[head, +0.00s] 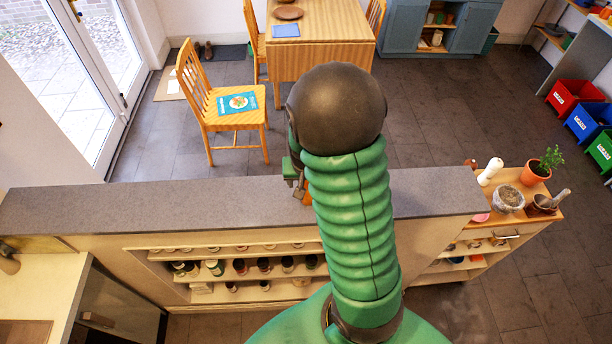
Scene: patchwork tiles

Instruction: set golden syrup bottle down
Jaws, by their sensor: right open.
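My right gripper (298,188) shows as a small green and dark part at the left edge of my own green arm, over the grey counter top (150,204). Its jaws are open, though the arm hides most of it. A small orange patch (308,199) shows right beside the fingers, at the level of the counter top. It may be the golden syrup bottle, but the arm covers nearly all of it. I cannot tell whether the fingers touch it. My left gripper is not in view.
The counter top is bare to the left and just right of my arm. Shelves with several jars (240,267) are below it. At right, a small wooden unit (520,215) holds a potted plant (543,166) and a mortar (546,203). A chair (222,105) stands beyond.

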